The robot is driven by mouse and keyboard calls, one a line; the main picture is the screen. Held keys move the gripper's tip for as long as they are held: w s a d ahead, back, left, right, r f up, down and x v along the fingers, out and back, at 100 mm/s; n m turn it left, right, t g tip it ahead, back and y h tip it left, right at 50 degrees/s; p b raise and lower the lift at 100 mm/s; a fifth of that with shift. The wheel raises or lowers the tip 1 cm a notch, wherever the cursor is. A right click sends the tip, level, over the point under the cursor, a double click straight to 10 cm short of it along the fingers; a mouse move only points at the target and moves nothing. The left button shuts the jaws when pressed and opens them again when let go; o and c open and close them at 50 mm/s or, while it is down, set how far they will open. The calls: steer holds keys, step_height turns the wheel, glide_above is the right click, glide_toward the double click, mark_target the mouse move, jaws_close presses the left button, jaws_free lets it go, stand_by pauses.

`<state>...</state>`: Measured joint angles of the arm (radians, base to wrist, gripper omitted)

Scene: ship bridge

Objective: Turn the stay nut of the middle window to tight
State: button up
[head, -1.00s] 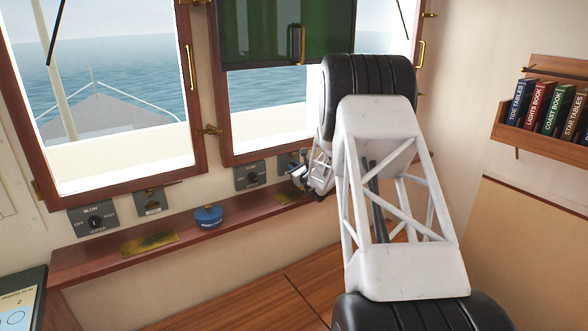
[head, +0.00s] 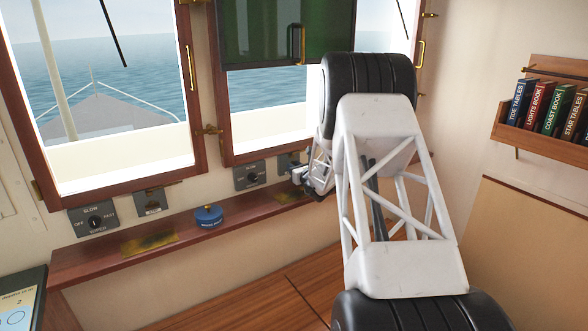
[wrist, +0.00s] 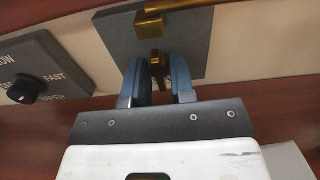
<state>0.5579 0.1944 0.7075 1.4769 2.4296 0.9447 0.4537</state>
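The middle window (head: 228,140) has a wooden frame, with a dark green screen across its upper part. Below it, a grey plate carries a brass stay bar (wrist: 185,7) and a small dark brass stay nut (wrist: 157,68), seen in the wrist view. My gripper (wrist: 160,70) reaches this plate from below, its two blue-black fingers on either side of the nut. They look a little apart, the nut's lower part between them; contact is not clear. In the head view, my gripper (head: 298,176) is small beside the wall, and my arm covers much of the right side.
A wiper switch (head: 95,220) and another stay plate (head: 150,203) are on the wall at left. A blue round object (head: 208,216) and a brass plate (head: 150,242) lie on the wooden ledge (head: 100,262). A bookshelf (head: 545,140) hangs at right.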

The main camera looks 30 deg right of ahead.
steer(key=o, duration=0.4)
steer(key=shift+c, duration=0.2)
steer(key=shift+s, duration=0.1)
steer(key=shift+s, duration=3.8)
steer(key=shift+a, duration=0.1)
